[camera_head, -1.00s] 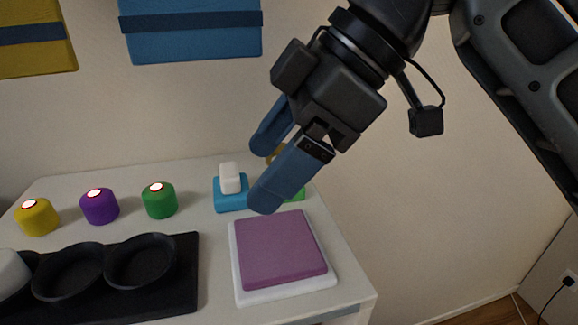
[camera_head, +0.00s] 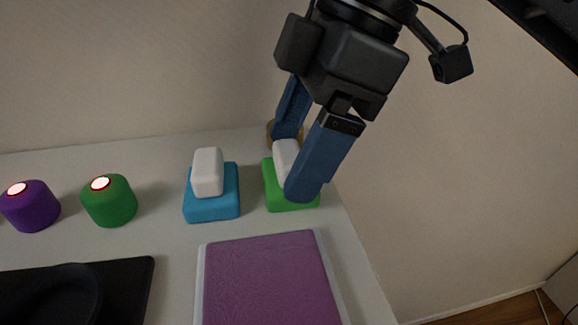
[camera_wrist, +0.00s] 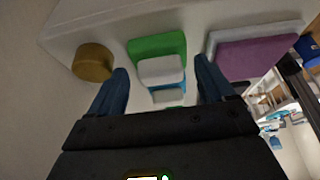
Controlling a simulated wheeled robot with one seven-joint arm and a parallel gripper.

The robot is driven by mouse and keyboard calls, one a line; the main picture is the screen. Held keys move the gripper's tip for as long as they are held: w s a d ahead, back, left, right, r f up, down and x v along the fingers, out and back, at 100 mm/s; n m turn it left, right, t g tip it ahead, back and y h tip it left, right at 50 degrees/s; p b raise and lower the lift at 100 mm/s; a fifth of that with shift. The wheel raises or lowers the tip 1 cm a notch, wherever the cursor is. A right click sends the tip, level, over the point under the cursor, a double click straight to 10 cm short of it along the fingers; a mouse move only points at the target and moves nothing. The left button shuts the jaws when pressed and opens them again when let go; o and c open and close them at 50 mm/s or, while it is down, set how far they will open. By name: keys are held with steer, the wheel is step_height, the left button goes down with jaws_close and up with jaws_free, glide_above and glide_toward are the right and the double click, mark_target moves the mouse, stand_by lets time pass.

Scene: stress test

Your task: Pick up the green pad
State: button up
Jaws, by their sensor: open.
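The green pad (camera_head: 276,189) is a flat rounded square with a white block (camera_head: 286,157) standing on it. It lies near the right edge of the white table, right of the blue pad. My gripper (camera_head: 295,168) is open, and its blue fingers are around or over the white block; the front finger hides part of the block and pad. In the wrist view the green pad (camera_wrist: 150,47) and the white block (camera_wrist: 162,70) show between the two fingertips. I cannot tell whether the fingers touch either one.
A blue pad (camera_head: 212,208) with another white block (camera_head: 208,170) stands close on the left. A purple pad (camera_head: 265,285) on a white base lies in front. A brown round object (camera_wrist: 93,62) is behind the green pad. Green (camera_head: 109,203) and purple (camera_head: 31,208) buttons stand farther left.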

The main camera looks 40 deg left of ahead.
steer(key=shift+x, duration=1.15)
steer(key=c, duration=0.8)
steer(key=shift+r, duration=0.1)
steer(key=shift+r, duration=0.45)
step_height(320, 180, up, 3)
steer(key=shift+f, duration=0.15)
steer(key=d+r, duration=0.2)
steer(key=d, duration=0.2)
steer(key=d+r, duration=0.3)
steer(key=d+r+b, duration=0.1)
steer(key=d+r, duration=0.1)
steer(key=d, duration=0.2)
steer(key=shift+w+d+r, duration=0.15)
steer(key=shift+w+d, duration=0.15)
steer(key=shift+w, duration=0.05)
